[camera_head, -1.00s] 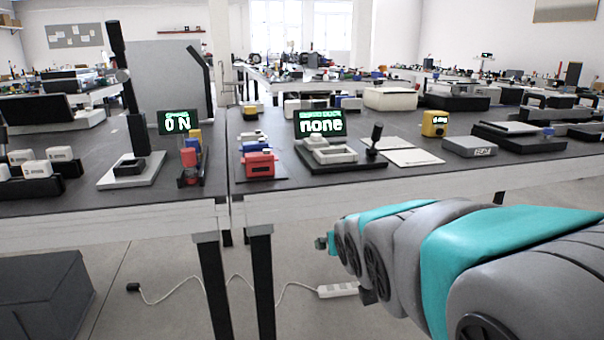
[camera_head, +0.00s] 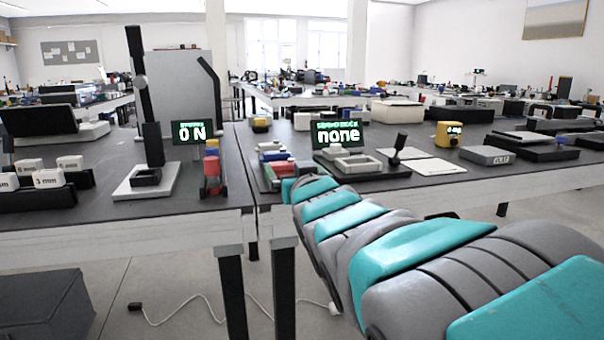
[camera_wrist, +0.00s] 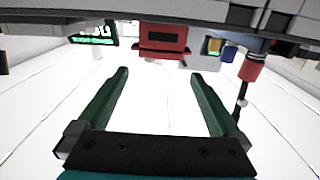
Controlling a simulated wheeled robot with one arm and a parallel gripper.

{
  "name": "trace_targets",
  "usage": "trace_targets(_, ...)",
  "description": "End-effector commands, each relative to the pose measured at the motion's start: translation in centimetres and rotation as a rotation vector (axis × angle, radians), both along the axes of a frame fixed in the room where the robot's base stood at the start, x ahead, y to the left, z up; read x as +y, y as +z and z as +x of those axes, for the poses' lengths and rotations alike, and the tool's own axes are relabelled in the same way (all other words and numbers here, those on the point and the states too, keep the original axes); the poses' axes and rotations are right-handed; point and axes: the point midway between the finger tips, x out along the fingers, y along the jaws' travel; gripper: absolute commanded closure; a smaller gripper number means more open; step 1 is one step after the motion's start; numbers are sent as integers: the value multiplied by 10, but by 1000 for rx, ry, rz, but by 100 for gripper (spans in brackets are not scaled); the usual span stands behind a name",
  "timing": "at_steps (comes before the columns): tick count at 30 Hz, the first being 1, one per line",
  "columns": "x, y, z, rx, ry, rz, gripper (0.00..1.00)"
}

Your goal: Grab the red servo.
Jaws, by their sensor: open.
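The red servo (camera_head: 281,168) sits near the front edge of the right-hand dark table in the head view, partly hidden by my arm. In the wrist view, which looks upside down, the red servo (camera_wrist: 163,38) shows at the top centre, with a dark rectangular patch on its face. My gripper (camera_wrist: 159,72) is open and empty, with its two dark green fingers apart. The servo lies beyond the fingertips, roughly in line with the gap between them, and not between them. The head view does not show the fingers clearly.
A test stand with a red block (camera_head: 211,167) is left of the servo, across the table gap. The "none" display (camera_head: 337,134) and its light grey fixture (camera_head: 355,164) stand to the right. Blue parts lie behind the servo. The table's front edge (camera_head: 420,193) is close to my arm.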

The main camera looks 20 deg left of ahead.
Motion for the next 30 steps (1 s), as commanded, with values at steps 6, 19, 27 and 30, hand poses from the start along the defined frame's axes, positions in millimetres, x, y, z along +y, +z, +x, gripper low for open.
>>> trace_targets(6,9,-4,17,5,-2,-3,0)
trace_targets(19,29,-12,46,4,-2,-3,0)
trace_targets(27,39,-9,62,1,-2,-2,0)
trace_targets(30,39,-10,62,1,-2,-2,0)
